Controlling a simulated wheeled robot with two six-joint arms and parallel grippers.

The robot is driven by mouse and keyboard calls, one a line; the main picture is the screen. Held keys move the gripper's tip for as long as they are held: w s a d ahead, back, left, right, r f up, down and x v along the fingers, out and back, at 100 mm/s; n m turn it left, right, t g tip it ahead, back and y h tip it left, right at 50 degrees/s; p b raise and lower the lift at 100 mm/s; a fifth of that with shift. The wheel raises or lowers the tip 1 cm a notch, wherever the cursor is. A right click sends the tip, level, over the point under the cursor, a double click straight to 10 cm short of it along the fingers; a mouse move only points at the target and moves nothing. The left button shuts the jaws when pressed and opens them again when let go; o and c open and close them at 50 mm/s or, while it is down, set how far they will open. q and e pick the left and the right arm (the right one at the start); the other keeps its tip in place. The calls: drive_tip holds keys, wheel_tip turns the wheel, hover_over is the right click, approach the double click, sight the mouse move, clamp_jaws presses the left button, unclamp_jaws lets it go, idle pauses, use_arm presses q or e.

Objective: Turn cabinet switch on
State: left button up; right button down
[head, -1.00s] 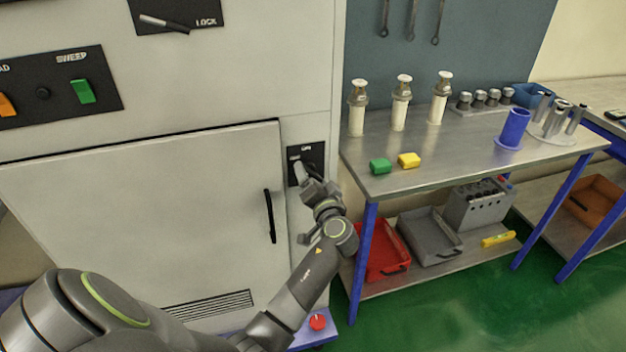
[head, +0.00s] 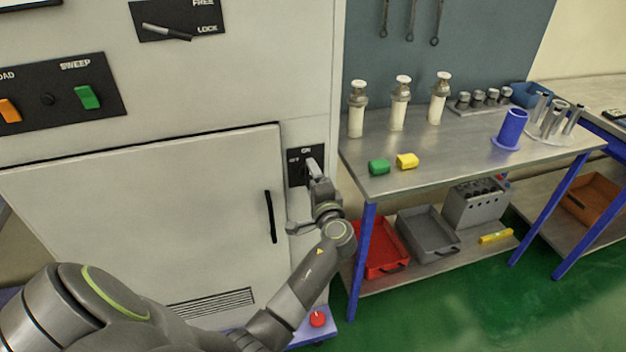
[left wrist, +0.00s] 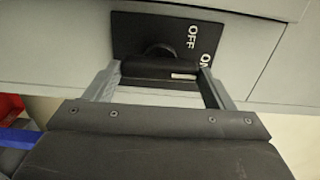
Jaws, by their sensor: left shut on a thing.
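The cabinet switch is a dark rotary handle (left wrist: 158,69) with a pale mark near its right end in the left wrist view. It sits on a black plate (left wrist: 128,38) marked OFF and ON; the mark lies near the ON label. In the head view the plate (head: 296,176) is on the cabinet front, ON at its top and OFF at its left. My left gripper (head: 312,165) is at the plate and covers most of the handle. In the wrist view my left gripper (left wrist: 160,72) is shut on the handle, a finger at each end. My right gripper is out of view.
The cabinet door (head: 150,220) with a black pull handle (head: 271,216) is left of the plate. A metal table (head: 450,150) with bottles and green and yellow blocks stands close on the right. A red knob (head: 317,319) is low by the cabinet base.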

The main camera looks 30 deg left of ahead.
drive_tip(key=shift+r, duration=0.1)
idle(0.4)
use_arm(q)
drive_tip(key=o, duration=1)
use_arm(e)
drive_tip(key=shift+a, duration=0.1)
use_arm(q)
drive_tip(key=shift+f, duration=0.15)
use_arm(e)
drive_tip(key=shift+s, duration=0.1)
